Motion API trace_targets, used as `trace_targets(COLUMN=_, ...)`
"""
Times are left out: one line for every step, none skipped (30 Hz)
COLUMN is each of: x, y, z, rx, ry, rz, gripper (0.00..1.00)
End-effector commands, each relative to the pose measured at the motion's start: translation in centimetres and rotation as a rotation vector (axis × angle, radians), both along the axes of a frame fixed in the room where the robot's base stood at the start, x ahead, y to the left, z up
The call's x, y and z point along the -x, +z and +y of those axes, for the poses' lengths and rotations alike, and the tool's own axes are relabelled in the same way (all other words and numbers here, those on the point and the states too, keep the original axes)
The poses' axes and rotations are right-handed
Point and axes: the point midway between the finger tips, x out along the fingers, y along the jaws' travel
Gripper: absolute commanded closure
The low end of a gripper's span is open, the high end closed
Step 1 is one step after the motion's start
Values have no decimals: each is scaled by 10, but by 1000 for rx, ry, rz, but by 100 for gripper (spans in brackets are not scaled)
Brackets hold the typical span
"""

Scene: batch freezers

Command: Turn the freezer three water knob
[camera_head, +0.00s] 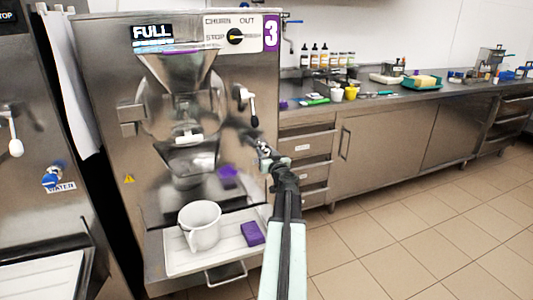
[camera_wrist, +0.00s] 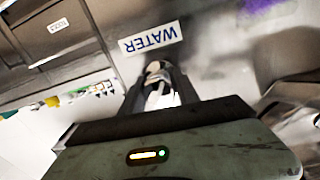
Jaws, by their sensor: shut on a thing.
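Freezer three (camera_head: 105,130) is the steel machine with a purple "3" sign at its top right. In the wrist view my gripper (camera_wrist: 158,82) is shut on a pale knob (camera_wrist: 157,90), which shows between the fingers. A WATER label (camera_wrist: 150,37) appears upside down just beyond the fingertips. In the head view the knob and its label are hidden behind my gripper.
A white jug (camera_head: 200,226) and a purple block (camera_head: 252,233) rest on the freezer's front tray (camera_head: 178,262). At left, another machine has a blue water knob (camera_head: 53,178). A counter with drawers (camera_head: 307,145) stands right of freezer three. The tiled floor at right is clear.

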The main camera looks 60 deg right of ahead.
Motion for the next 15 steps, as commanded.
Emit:
trace_targets(x=1, y=0, z=-1, rx=-17, ry=-2, rz=-12, gripper=100)
trace_targets(x=1, y=0, z=-1, rx=-30, ry=-2, rz=-23, gripper=100)
trace_targets(x=1, y=1, z=-1, rx=-50, ry=-2, rz=-38, gripper=100)
trace_targets(x=1, y=1, z=-1, rx=-67, ry=-2, rz=-50, gripper=100)
trace_targets(x=1, y=1, z=-1, rx=-84, ry=-2, rz=-63, gripper=100)
trace_targets(x=1, y=1, z=-1, rx=-109, ry=-2, rz=-81, gripper=100)
trace_targets(x=1, y=1, z=-1, rx=-130, ry=-2, rz=-96, gripper=100)
trace_targets(x=1, y=0, z=-1, rx=-151, ry=-2, rz=-112, gripper=100)
trace_targets(x=1, y=0, z=-1, rx=-180, ry=-2, rz=-132, gripper=100)
trace_targets(x=1, y=0, z=-1, rx=-202, ry=-2, rz=-149, gripper=100)
trace_targets(x=1, y=0, z=-1, rx=-226, ry=-2, rz=-166, gripper=100)
trace_targets(x=1, y=0, z=-1, rx=-257, ry=-2, rz=-189, gripper=100)
trace_targets(x=1, y=0, z=-1, rx=-280, ry=-2, rz=-207, gripper=100)
trace_targets(x=1, y=0, z=-1, rx=-304, ry=-2, rz=-224, gripper=100)
trace_targets(x=2, y=0, z=-1, rx=-334, ry=-2, rz=-246, gripper=100)
